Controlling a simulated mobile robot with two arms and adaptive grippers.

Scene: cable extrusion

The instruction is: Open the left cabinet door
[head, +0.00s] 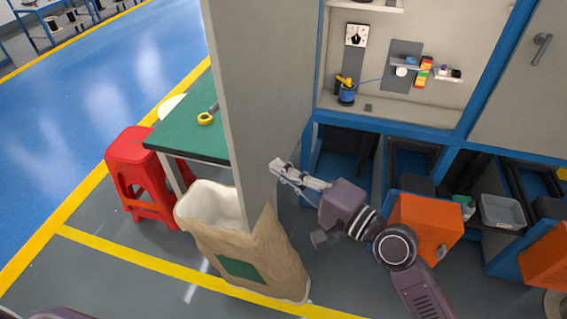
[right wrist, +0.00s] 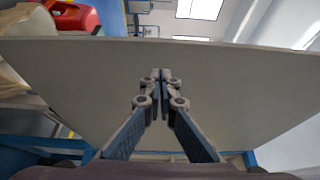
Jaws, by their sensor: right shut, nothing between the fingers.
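The left cabinet door (head: 262,85) is a grey panel that stands swung out from the blue-framed cabinet, so the interior (head: 440,95) shows. My right gripper (head: 279,167) is shut and empty beside the inner face of the door, near its lower part. In the right wrist view the closed fingertips (right wrist: 161,78) point at the broad door panel (right wrist: 90,85). Whether they touch it I cannot tell. The door's handle is not visible. My left gripper is not in view.
A sack-like bin (head: 235,245) stands below the door, overlapping its lower end. A green table (head: 190,125) and a red stool (head: 135,170) are to the left. Orange bins (head: 425,225) sit below the cabinet. The right door (head: 520,95) is closed. Blue floor is clear at far left.

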